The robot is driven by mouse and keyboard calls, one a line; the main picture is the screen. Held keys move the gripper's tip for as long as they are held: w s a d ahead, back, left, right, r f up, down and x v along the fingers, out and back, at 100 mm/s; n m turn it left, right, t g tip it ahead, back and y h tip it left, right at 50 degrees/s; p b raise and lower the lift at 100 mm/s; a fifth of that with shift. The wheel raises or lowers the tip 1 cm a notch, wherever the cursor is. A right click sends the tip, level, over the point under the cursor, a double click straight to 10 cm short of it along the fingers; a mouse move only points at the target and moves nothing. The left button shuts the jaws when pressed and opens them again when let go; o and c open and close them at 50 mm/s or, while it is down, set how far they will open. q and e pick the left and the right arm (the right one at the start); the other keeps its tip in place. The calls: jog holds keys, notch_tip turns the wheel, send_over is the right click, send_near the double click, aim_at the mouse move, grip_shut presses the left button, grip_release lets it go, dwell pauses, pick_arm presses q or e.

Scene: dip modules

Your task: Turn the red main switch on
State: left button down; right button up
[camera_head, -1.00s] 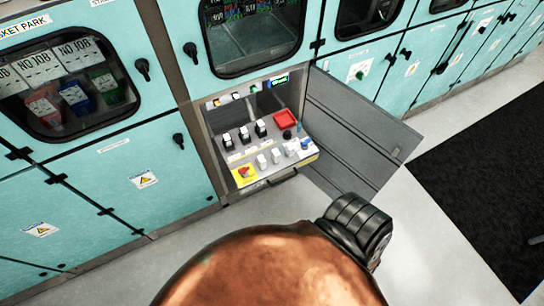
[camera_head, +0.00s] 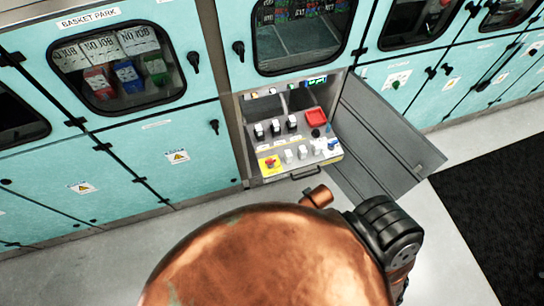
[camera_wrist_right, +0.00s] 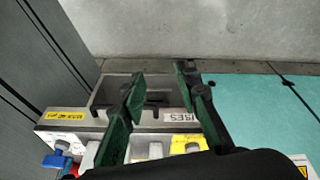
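In the head view, a red knob on a yellow plate (camera_head: 270,163), which looks like the main switch, sits at the lower left corner of the pull-out control panel (camera_head: 299,168). In the right wrist view a yellow plate (camera_wrist_right: 188,145) shows at the lower edge, partly covered by my gripper; no red knob is clear on it. My right gripper (camera_wrist_right: 160,72) is open and empty, its green fingers apart above the panel's front edge and handle. It is hidden in the head view. My left gripper is in neither view.
A grey door (camera_head: 385,140) stands open right of the panel.

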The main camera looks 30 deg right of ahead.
jog(key=w+a+r+m+y+p, duration=0.1)
jog(key=w+a+r, duration=0.1)
jog(key=r, duration=0.5)
jog(key=w+a+r+m+y+p, duration=0.1)
jog(key=w+a+r+p, duration=0.15)
jog(key=r, duration=0.55)
jog(key=m+g+y, duration=0.2)
jog(key=m+y, duration=0.1)
jog(key=m, duration=1.6)
send_over(271, 159)
jog(key=s+d, duration=0.1)
jog(key=d, duration=0.2)
notch_tip(271, 159, down, 6)
jog(key=b+x, duration=0.1)
jog(key=x, duration=0.6)
jog(key=shift+f, duration=0.15)
jog(key=shift+c, duration=0.3)
grip_shut()
